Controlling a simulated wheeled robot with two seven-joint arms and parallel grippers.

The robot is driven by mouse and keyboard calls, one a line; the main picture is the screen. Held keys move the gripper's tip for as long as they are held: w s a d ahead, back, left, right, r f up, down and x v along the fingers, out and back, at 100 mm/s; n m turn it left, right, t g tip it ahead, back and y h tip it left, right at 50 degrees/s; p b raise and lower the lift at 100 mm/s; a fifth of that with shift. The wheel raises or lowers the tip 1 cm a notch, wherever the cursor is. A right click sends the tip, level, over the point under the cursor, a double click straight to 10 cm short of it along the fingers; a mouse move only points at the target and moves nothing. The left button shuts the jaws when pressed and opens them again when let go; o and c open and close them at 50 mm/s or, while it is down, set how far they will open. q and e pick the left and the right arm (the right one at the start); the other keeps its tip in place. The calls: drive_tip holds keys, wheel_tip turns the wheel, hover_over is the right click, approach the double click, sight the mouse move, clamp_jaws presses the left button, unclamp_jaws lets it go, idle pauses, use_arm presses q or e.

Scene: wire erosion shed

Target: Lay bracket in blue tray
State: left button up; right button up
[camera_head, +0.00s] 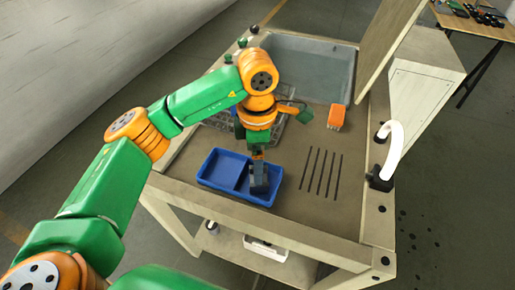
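The blue tray (220,171) lies near the front edge of the work table and has a divider making two compartments. My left gripper (259,186) points down at the tray's right compartment, its dark fingers reaching into or just above it. The fingers are small and dark, so I cannot tell whether they are open or shut, or whether they hold anything. I cannot make out a bracket; one may be hidden by the gripper or arm. The left compartment looks empty. My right gripper is not in view.
A wire rack (218,122) lies behind the tray, partly under my arm. A grey basin (318,70) is at the back, with an orange block (336,117) in front. Dark slots (322,172) mark the tabletop right of the tray. A white curved pipe (395,148) rises at the right edge.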

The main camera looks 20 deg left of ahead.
use_arm(q)
wheel_tip(320, 180, up, 6)
drive_tip(key=shift+f, duration=0.2)
drive_tip(key=shift+r, duration=0.1)
